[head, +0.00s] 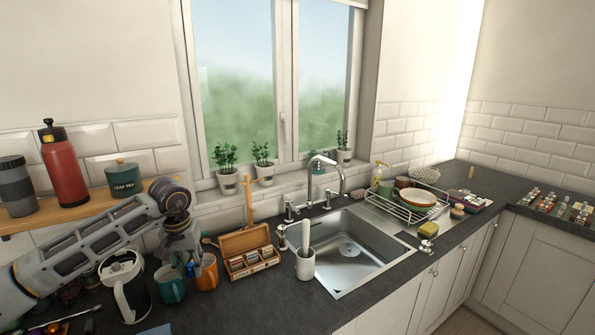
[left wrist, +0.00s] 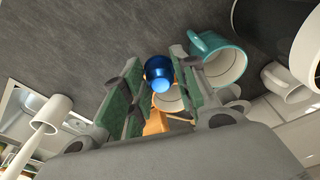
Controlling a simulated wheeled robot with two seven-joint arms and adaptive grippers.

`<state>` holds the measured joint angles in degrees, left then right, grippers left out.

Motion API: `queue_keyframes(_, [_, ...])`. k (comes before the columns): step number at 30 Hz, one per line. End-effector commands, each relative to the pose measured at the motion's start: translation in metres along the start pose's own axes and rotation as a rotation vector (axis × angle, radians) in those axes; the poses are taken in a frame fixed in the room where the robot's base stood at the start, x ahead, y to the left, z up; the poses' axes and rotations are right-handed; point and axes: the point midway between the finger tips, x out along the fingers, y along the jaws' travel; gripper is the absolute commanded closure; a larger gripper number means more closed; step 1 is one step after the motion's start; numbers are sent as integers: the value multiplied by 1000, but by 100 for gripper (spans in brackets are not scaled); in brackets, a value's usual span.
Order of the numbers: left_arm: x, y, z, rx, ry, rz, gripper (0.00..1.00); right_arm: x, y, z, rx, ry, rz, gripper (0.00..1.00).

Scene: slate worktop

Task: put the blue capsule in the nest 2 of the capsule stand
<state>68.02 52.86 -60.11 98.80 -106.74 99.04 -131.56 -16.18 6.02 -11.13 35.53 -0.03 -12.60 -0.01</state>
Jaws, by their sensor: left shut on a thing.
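My left gripper (head: 190,268) comes down from the left, close to the orange mug (head: 207,272) and the teal mug (head: 170,284). In the left wrist view the green-padded fingers (left wrist: 152,85) are shut on the blue capsule (left wrist: 158,70), which shows its rounded, glossy end between them. My right gripper is not in view.
A wooden tea box (head: 248,252) and a white utensil pot (head: 305,264) stand to the right, before the sink (head: 350,250). Small colourful items (head: 70,315) lie at the lower left. The front worktop is fairly clear.

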Motion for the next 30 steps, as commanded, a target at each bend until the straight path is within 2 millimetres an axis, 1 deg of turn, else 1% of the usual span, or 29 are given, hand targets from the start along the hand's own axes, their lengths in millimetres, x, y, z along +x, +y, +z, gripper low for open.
queue_keyframes(1, [0,5,2,13,-3,1,81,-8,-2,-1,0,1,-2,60])
queue_keyframes(7, [8,19,11,46,-3,4,81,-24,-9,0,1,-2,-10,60])
queue_keyframes(16, [15,36,28,85,-2,10,81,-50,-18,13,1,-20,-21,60])
queue_keyframes(25, [17,51,47,119,-3,14,81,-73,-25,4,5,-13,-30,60])
queue_keyframes(30, [15,58,55,134,-1,16,81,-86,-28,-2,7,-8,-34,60])
